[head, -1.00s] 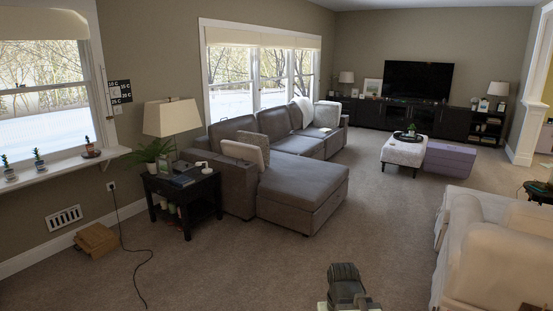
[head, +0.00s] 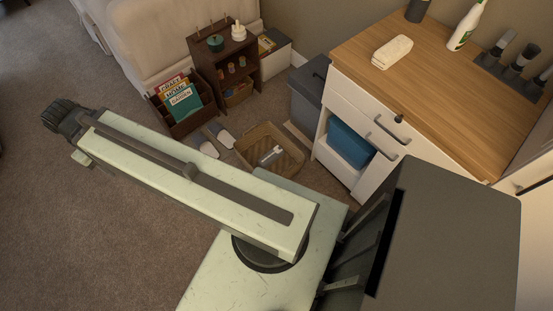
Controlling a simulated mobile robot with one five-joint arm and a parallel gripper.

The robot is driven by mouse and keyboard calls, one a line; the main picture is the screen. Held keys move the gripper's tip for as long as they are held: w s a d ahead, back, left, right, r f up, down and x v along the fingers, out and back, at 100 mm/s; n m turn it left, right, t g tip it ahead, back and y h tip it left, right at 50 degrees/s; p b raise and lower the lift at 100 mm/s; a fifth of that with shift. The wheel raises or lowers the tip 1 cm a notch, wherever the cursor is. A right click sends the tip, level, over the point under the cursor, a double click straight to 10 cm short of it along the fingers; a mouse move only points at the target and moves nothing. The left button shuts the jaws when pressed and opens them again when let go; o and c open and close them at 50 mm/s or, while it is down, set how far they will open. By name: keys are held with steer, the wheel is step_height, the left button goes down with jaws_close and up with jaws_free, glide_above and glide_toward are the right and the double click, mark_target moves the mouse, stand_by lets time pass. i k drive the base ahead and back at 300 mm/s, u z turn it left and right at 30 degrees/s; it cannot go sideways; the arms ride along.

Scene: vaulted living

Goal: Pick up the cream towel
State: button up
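A cream towel (head: 392,51), folded or rolled into a small bundle, lies on the wooden top of a white cabinet (head: 440,80) at the upper right of the head view. My arm stretches across the lower left of the view. The dark end of it, which seems to be my gripper (head: 62,117), points left over the carpet, far from the towel and not touching anything. Its fingers cannot be made out, so I cannot tell if it is open or shut.
A white spray bottle (head: 466,26) and a dark rack of bottles (head: 512,65) share the cabinet top. On the floor are a wicker basket (head: 270,150), a grey bin (head: 308,92), a magazine box (head: 182,108) and a small brown shelf (head: 224,62). Carpet at left is clear.

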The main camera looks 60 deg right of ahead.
mark_target(385, 58)
steer(key=z, duration=1.9)
steer(key=k, duration=1)
steer(key=u, duration=0.45)
